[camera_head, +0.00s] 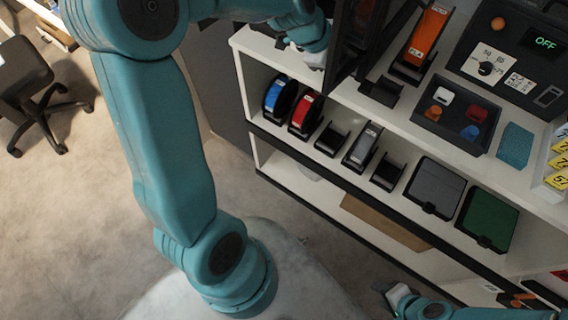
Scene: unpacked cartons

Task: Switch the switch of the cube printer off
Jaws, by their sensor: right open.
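A dark control panel (515,50), which may be the cube printer's, is at the top right on the white shelf unit. Its green display (545,43) reads OFF. It carries an orange button (497,23), a round dial (485,68) and a small dark switch-like part (548,95); the switch's position is too small to tell. My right gripper (391,291) is low at the bottom right, open, well away from the panel. My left gripper (316,52) is at the top, beside a dark upright frame, left of the panel; its fingers are unclear.
A dark tray (433,133) with coloured pieces sits below the panel. Several tape-like holders and two bins, grey (435,187) and green (487,220), fill the lower shelf. An office chair (22,85) stands far left; floor nearby is clear.

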